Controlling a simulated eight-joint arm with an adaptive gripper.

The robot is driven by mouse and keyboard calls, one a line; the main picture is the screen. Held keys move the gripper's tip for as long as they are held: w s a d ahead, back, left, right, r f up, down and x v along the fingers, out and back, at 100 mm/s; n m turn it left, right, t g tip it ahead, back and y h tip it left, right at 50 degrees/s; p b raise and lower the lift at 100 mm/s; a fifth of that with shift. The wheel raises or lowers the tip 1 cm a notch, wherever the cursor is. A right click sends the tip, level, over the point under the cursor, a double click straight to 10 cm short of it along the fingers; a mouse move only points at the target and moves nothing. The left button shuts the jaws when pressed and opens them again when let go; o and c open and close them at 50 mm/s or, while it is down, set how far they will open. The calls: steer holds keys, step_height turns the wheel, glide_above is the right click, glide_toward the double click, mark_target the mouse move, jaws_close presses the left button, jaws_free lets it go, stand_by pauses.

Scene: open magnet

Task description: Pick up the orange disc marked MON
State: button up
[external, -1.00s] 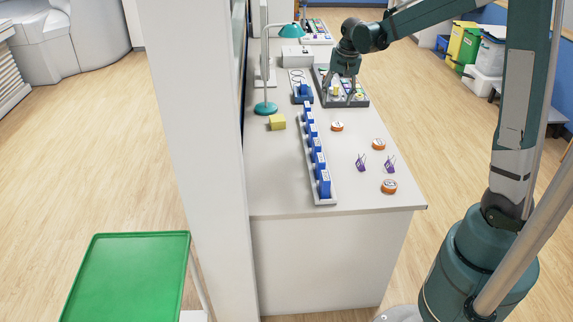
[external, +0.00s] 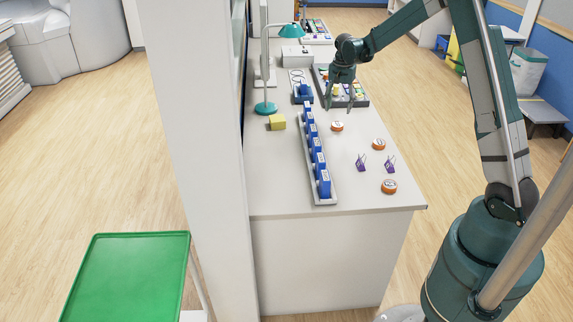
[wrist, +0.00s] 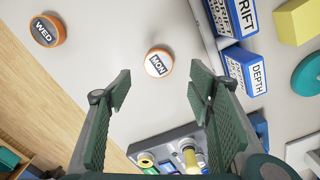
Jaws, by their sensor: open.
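The orange disc marked MON (wrist: 158,62) has a white top and lies flat on the pale counter, just ahead of my fingertips in the wrist view. In the external view the disc (external: 337,126) nearest my gripper appears to be the same one. My gripper (external: 339,106) is open and empty above the counter, a little to the far side of that disc. In the wrist view my two gripper fingers (wrist: 160,88) are spread wide, with the disc beyond the gap between them, not touched.
An orange disc marked WED (wrist: 47,29) lies to the left. Blue labelled blocks (wrist: 246,70) stand in a long rack to the right, near a yellow block (external: 277,121). Purple stands (external: 361,162) and another disc (external: 389,186) are nearer the counter's front. A dark tray (external: 362,102) of small items lies behind.

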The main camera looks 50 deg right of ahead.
mark_target(338, 124)
steer(key=shift+w+d+f, duration=0.1)
steer(key=shift+d+f, duration=0.4)
steer(key=shift+f, duration=0.05)
steer(key=shift+f, duration=1.3)
steer(key=shift+a+f+b, duration=0.15)
steer(key=shift+f+b, duration=0.25)
steer(key=shift+f, duration=0.9)
steer(key=shift+a+f+b, duration=0.1)
steer(key=shift+f+b, duration=0.25)
steer(key=shift+f, duration=0.95)
steer(key=c, duration=1)
